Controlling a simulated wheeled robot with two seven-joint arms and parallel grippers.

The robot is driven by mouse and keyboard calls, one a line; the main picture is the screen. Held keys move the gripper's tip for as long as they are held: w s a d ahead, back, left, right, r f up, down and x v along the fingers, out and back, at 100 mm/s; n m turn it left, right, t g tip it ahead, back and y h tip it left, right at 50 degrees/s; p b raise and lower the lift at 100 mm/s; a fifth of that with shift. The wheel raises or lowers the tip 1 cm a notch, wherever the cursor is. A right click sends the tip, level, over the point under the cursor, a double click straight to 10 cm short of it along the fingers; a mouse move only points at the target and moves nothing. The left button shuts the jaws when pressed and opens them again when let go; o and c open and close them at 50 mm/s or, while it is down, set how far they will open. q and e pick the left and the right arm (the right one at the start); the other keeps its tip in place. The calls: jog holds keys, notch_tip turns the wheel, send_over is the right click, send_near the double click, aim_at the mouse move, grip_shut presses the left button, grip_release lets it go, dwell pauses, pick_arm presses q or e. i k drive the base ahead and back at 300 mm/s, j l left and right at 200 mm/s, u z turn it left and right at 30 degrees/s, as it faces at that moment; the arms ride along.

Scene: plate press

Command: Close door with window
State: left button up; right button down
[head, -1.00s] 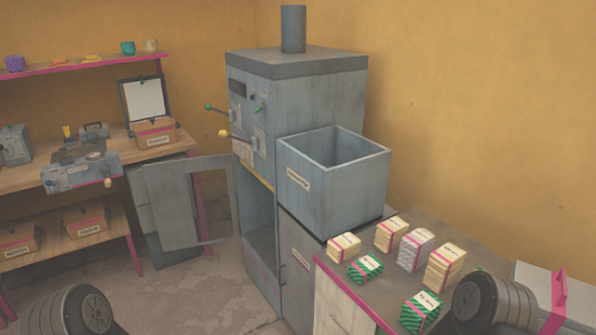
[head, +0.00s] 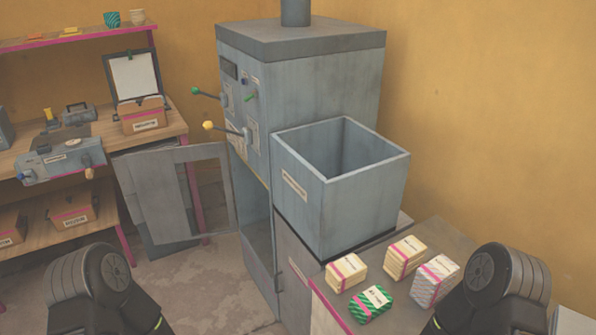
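The door with a window (head: 226,152) stands open on the left front of the tall grey press cabinet (head: 322,92). Parts of my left arm show at the bottom left and parts of my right arm at the bottom right. Both are well in front of the door and apart from it. Neither gripper's fingers show in the head view.
A grey open-topped bin (head: 340,190) stands right of the opening. Wrapped bundles (head: 405,258) lie on the counter at the lower right. A wooden workbench (head: 176,127) stands behind the door at left. Levers (head: 210,126) stick out above the opening. The floor before the cabinet is clear.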

aim_at(154, 173)
jog(key=i+j+z, duration=0.1)
jog(key=i+j, duration=0.15)
jog(key=j, duration=0.2)
jog(key=i+j+z, duration=0.1)
jog(key=i+j, duration=0.15)
jog(key=j, duration=0.2)
jog(key=i+j+z, duration=0.1)
jog(key=i+j, duration=0.15)
jog(key=j, duration=0.25)
jog(key=i+j+z, duration=0.1)
jog(key=j, duration=0.4)
jog(key=i+j+z, duration=0.15)
jog(key=i+j, duration=0.15)
jog(key=j, duration=0.25)
jog(key=i+j+z, duration=0.1)
jog(key=j, duration=0.45)
jog(key=i+j+z, duration=0.1)
jog(key=j, duration=0.45)
jog(key=i+j+z, duration=0.1)
jog(key=i+j, duration=0.15)
jog(key=j, duration=0.3)
